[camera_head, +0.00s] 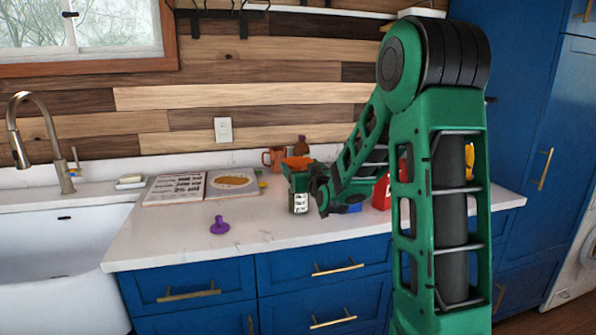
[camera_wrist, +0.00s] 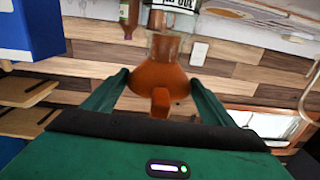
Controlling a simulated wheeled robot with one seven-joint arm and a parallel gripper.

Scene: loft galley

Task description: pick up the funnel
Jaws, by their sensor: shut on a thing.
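The orange funnel (camera_head: 298,163) is above the back of the counter, over a small jar with a printed white label (camera_head: 300,203). In the head view my gripper (camera_head: 300,174) partly hides the funnel and the jar.
A copper mug (camera_head: 273,158) and a brown bottle (camera_head: 301,146) stand behind. A red item (camera_head: 381,192) and a blue item (camera_head: 351,208) are to the right, partly behind my arm. An open book (camera_head: 175,188) and a purple object (camera_head: 219,226) lie left. The counter's front is clear.

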